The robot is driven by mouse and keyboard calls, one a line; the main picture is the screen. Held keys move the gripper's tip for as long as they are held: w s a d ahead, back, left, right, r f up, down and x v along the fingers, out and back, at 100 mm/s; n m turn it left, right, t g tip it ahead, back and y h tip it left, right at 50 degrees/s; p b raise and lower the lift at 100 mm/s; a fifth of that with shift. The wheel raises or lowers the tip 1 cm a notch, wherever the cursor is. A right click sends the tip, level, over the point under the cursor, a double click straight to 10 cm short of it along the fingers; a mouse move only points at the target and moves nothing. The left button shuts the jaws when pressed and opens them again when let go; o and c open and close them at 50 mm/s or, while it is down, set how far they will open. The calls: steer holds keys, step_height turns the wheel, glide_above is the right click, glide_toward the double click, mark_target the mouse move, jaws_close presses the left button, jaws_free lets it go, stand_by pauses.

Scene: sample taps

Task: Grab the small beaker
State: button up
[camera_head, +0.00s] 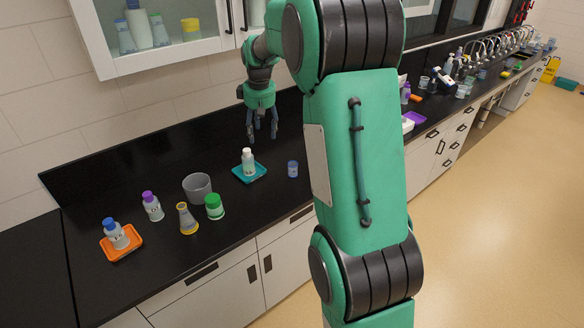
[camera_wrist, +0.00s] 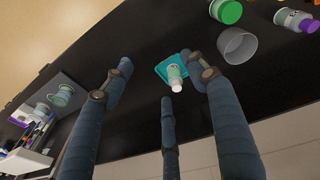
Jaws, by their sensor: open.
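A small blue beaker (camera_head: 292,169) stands upright on the black counter in the head view, just right of the teal tray (camera_head: 263,176). In the wrist view a bit of blue at the left fingertip may be this beaker, mostly hidden; I cannot tell for sure. My gripper (camera_head: 262,138) is open and empty, pointing down above the counter, behind and to the left of the beaker. Its fingers are spread wide in the wrist view (camera_wrist: 158,75).
A white bottle (camera_head: 248,160) stands on the teal tray beside the beaker. Farther left are a grey cup (camera_head: 197,187), a green-lidded jar (camera_head: 214,206), a yellow-marked flask (camera_head: 187,218), a purple-capped bottle (camera_head: 152,206) and an orange tray (camera_head: 121,249). A wall cabinet (camera_head: 150,45) hangs above.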

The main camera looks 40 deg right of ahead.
steer(key=w+d+f+p, duration=0.4)
steer(key=w+d+f, duration=0.3)
steer(key=d, duration=0.4)
steer(key=n+g+p, duration=0.1)
steer(key=g+p, duration=0.1)
steer(key=p, duration=0.2)
glide_above(293, 170)
steer(key=w+d, duration=0.1)
steer(key=w, duration=0.1)
step_height(293, 170, down, 11)
steer(key=shift+s+d+f+y, duration=0.2)
steer(key=shift+s+y, duration=0.05)
steer(key=shift+y, duration=0.05)
steer(key=shift+f, duration=0.15)
steer(key=shift+f, duration=4.15)
steer(key=shift+f, duration=0.2)
steer(key=shift+f+p, duration=0.45)
steer(key=shift+f, duration=1.95)
